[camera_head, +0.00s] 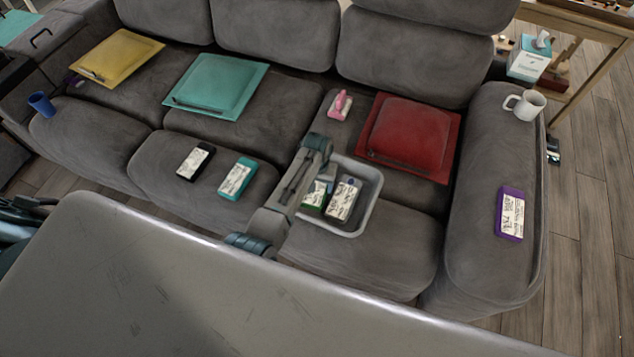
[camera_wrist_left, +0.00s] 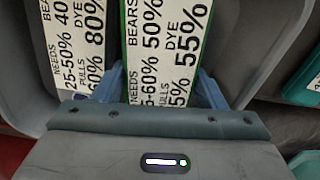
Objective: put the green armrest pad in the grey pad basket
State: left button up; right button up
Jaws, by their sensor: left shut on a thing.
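The green armrest pad (camera_head: 313,203) has a white label and sits inside the grey pad basket (camera_head: 371,206) on the sofa seat. In the left wrist view the green pad (camera_wrist_left: 163,45) lies between the two blue fingers of my left gripper (camera_wrist_left: 156,88), which is shut on it. Basket walls (camera_wrist_left: 258,40) show on both sides of it there. Whether the pad touches the basket floor cannot be told. A grey pad with a white label (camera_head: 345,199) is beside it in the basket. My right gripper is not in view.
Black (camera_head: 195,162) and teal (camera_head: 237,179) labelled pads lie left of the basket. A red cushion (camera_head: 409,130) and a pink object (camera_head: 340,105) are behind it. A purple pad (camera_head: 510,213) and white mug (camera_head: 527,105) are on the right armrest.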

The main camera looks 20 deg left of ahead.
pick_arm(q)
jog(key=o, duration=1.1)
jog(key=shift+c, duration=0.2)
notch_tip(320, 180, up, 11)
jog(key=s+a+t, duration=0.1)
jog(key=s+a, duration=0.2)
jog(key=s, duration=0.4)
jog(key=s+a, duration=0.4)
jog(key=s, duration=0.3)
jog(key=s+a+r+m+t, duration=0.1)
jog(key=s+r, duration=0.4)
jog(key=s, duration=0.3)
jog(key=s+a+r+m+t, duration=0.1)
jog(key=s+r+t, duration=0.1)
jog(key=s+r, duration=0.55)
notch_tip(320, 180, down, 32)
jog(key=s+a+g+y, duration=0.1)
jog(key=a+g, duration=0.1)
jog(key=a, duration=0.1)
jog(key=s+a+f+n, duration=0.1)
jog(key=s+f, duration=1.6)
jog(key=f, duration=0.2)
jog(key=shift+s+g, duration=0.35)
jog(key=shift+g, duration=0.05)
